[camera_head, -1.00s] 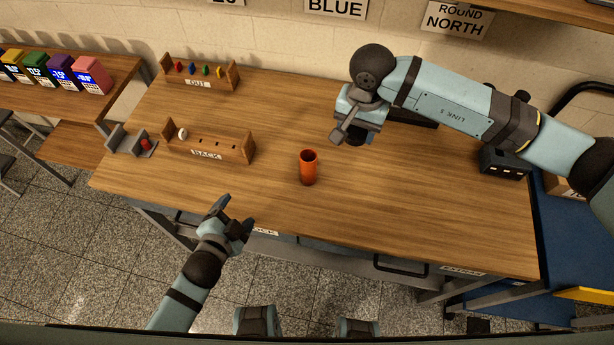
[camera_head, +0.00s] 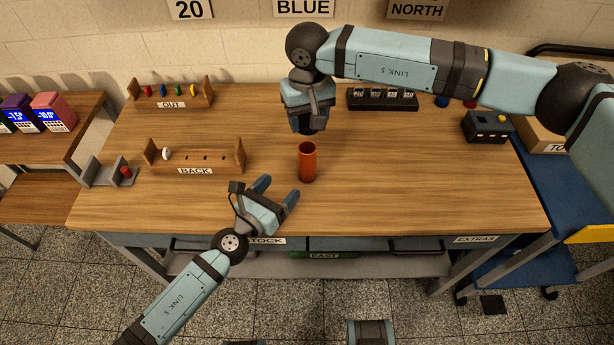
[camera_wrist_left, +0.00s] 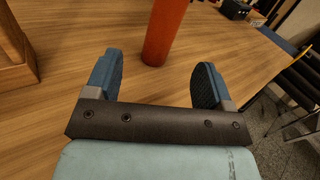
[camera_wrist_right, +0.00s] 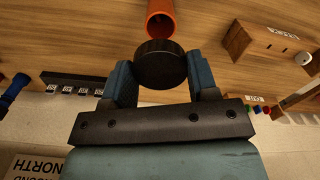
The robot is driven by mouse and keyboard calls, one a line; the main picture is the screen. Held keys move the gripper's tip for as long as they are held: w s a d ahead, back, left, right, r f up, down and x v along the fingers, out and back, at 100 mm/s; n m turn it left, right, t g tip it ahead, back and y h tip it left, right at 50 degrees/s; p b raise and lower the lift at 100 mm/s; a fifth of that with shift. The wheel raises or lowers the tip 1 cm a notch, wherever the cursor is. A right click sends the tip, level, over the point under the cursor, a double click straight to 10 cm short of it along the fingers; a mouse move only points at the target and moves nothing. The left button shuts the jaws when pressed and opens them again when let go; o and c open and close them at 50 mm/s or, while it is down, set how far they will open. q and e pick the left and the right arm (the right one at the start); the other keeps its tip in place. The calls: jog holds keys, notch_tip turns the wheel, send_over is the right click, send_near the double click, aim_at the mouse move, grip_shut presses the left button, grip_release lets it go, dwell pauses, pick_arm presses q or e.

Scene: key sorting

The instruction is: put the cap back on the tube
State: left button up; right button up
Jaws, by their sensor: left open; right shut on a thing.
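The orange tube (camera_head: 307,163) stands upright on the table with its top open. It also shows in the left wrist view (camera_wrist_left: 166,30) and in the right wrist view (camera_wrist_right: 161,14). My left gripper (camera_head: 281,190) is open and empty, low at the tube's front left, with the tube ahead between its fingers but apart from them. My right gripper (camera_head: 308,128) is shut on the round black cap (camera_wrist_right: 160,64), held above and behind the tube. The cap is mostly hidden in the head view. In the right wrist view the cap is apart from the tube's mouth.
The BACK rack (camera_head: 196,160) and a small grey stand (camera_head: 108,172) are at the left. The OUT rack (camera_head: 172,97) holds several coloured keys. A black block (camera_head: 382,99) and a dark box (camera_head: 486,127) stand at the right. The front right of the table is clear.

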aim_at(311, 157)
pick_arm(q)
jog(key=shift+d+f+m+h, duration=0.1)
jog(key=shift+d+m+h, duration=0.2)
jog(key=shift+m, duration=0.4)
jog(key=shift+w, duration=0.1)
jog(key=x, duration=1.2)
jog(key=shift+f, duration=0.2)
jog(key=c, duration=1.4)
jog(key=shift+o, duration=0.2)
pick_arm(e)
jog(key=shift+f, duration=2.5)
jog(key=shift+f, duration=0.85)
